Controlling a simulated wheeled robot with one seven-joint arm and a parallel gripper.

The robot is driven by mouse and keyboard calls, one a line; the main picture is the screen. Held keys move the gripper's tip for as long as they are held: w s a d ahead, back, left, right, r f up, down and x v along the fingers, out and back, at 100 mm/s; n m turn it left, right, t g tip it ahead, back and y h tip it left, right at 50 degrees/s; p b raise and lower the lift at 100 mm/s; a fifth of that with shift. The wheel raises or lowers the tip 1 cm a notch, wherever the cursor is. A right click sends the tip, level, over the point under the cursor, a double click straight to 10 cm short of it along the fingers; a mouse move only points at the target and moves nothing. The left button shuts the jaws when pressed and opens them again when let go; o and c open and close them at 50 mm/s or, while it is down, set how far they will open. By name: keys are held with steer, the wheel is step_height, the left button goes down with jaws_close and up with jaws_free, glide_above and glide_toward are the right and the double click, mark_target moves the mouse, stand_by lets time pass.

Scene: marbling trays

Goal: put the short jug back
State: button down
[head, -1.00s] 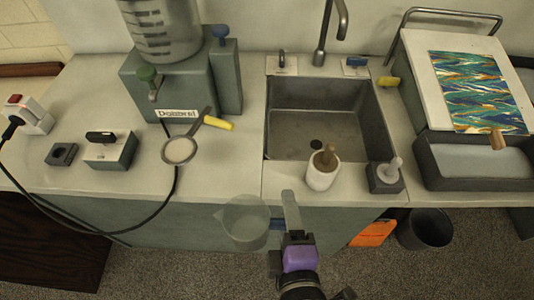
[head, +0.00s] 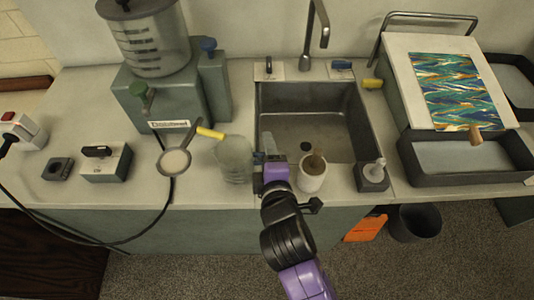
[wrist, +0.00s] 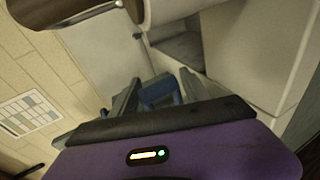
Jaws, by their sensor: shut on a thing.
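The short jug (head: 236,160) is clear and greyish, and in the head view it is upright at the counter's front, left of the sink. My gripper (head: 262,162) is on its right side, shut on its handle. The wrist view shows a blue piece (wrist: 160,92), apparently the jug's handle, between the fingers (wrist: 158,97). I cannot tell whether the jug's base touches the counter.
A round strainer (head: 174,161) with a yellow-ended handle lies close left of the jug. The dispenser (head: 165,95) with its large clear tank stands behind. The sink (head: 315,110), a white pot (head: 312,175) and a grey block (head: 372,178) are right.

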steer(key=shift+s+f, duration=0.2)
steer(key=shift+f, duration=0.5)
steer(key=c, duration=0.5)
jaws_free()
steer(key=shift+f, duration=0.1)
steer(key=b+v, duration=0.1)
steer(key=v, duration=1.1)
